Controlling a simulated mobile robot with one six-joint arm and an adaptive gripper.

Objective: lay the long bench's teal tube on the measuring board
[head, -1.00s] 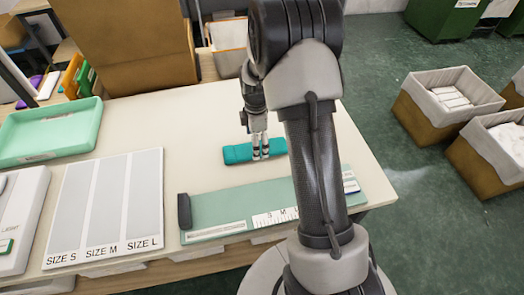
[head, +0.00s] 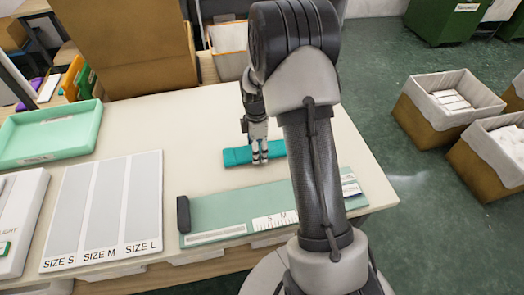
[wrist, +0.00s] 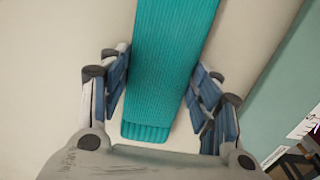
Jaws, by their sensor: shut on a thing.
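The teal tube (head: 237,157) is a ribbed knitted piece lying flat on the pale long bench (head: 190,135), just behind the measuring board. My gripper (head: 260,160) is down over its middle, pointing downward. In the wrist view the tube (wrist: 168,60) runs between my two fingers, which are shut on it from both sides. I cannot see any gap under the tube. The measuring board (head: 225,208) is green with a dark end block at its left and a white scale along its front. My arm hides part of its right half.
A white size board (head: 84,205) marked S, M and L lies to the left. A mint tray (head: 50,135) sits at the back left of the bench. Lined bins (head: 425,120) stand on the floor at right. Bare bench surrounds the tube's left end.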

